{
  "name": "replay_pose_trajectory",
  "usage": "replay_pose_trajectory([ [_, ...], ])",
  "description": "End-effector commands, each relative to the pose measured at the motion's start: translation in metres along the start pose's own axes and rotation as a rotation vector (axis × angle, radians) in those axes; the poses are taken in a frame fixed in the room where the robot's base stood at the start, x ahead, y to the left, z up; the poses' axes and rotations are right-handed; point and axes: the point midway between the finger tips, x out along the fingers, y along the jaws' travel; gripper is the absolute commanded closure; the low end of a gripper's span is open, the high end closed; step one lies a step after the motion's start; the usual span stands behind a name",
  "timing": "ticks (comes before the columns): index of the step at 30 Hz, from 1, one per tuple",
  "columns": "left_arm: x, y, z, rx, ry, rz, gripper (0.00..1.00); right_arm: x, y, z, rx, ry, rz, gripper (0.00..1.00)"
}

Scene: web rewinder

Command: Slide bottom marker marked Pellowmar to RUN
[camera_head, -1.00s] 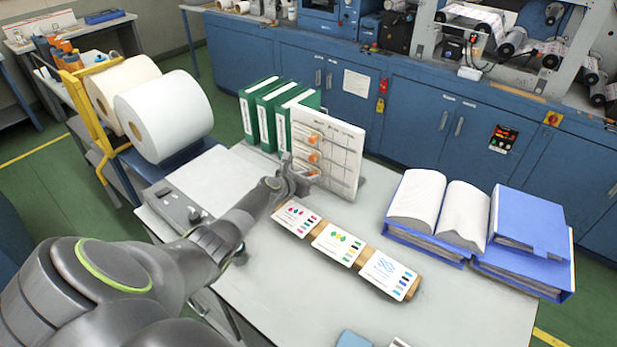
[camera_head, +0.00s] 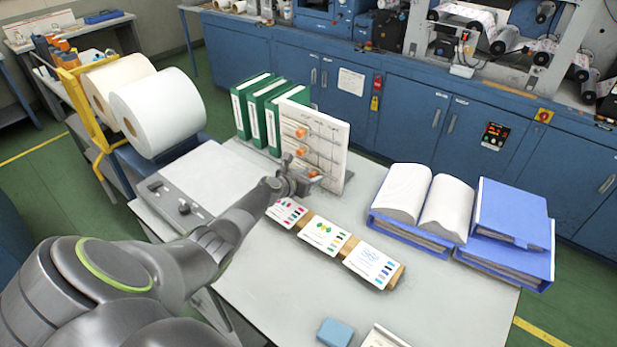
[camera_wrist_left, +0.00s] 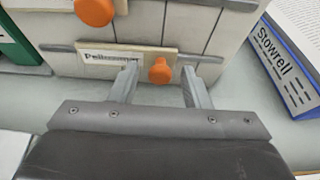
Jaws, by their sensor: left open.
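The white board (camera_head: 322,140) stands upright on the table, with several orange-knobbed markers on horizontal rails. The bottom marker, labelled Pellowmar (camera_wrist_left: 115,60), is a cream plate with an orange knob (camera_wrist_left: 160,71) in the left wrist view. Its knob shows in the head view (camera_head: 313,174) beside my gripper. My left gripper (camera_wrist_left: 160,85) is open in front of the board, with one finger on each side of that knob. I cannot tell whether a finger touches the knob or plate. Another orange knob (camera_wrist_left: 95,10) is above it. My right gripper is not in view.
Green binders (camera_head: 265,110) stand behind and left of the board. Cards on a wooden holder (camera_head: 325,236) lie in front of it. An open book (camera_head: 428,205) and blue binders (camera_head: 512,228) are to the right. A blue block (camera_head: 335,332) lies near the front.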

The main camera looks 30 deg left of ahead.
Motion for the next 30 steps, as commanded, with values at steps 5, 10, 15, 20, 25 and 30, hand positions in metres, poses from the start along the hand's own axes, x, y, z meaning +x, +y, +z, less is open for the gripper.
replay_pose_trajectory([
  [5, -0.003, 0.0, 0.001, 0.001, 0.001, 0.0, 0.57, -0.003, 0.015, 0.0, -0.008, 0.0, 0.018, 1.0],
  [10, -0.021, 0.001, 0.003, 0.002, 0.002, 0.001, 0.57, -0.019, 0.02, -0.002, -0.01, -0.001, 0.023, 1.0],
  [15, -0.052, 0.001, 0.005, 0.003, 0.002, 0.001, 0.57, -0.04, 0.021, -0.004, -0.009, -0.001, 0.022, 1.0],
  [20, -0.083, 0.0, 0.004, 0.003, 0.002, 0.001, 0.57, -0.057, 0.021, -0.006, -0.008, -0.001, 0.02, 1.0],
  [25, -0.118, 0.0, 0.004, 0.003, 0.002, 0.001, 0.57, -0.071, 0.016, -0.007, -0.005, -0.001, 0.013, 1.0],
  [30, -0.149, -0.001, 0.003, 0.002, 0.002, 0.0, 0.57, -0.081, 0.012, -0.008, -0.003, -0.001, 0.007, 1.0],
])
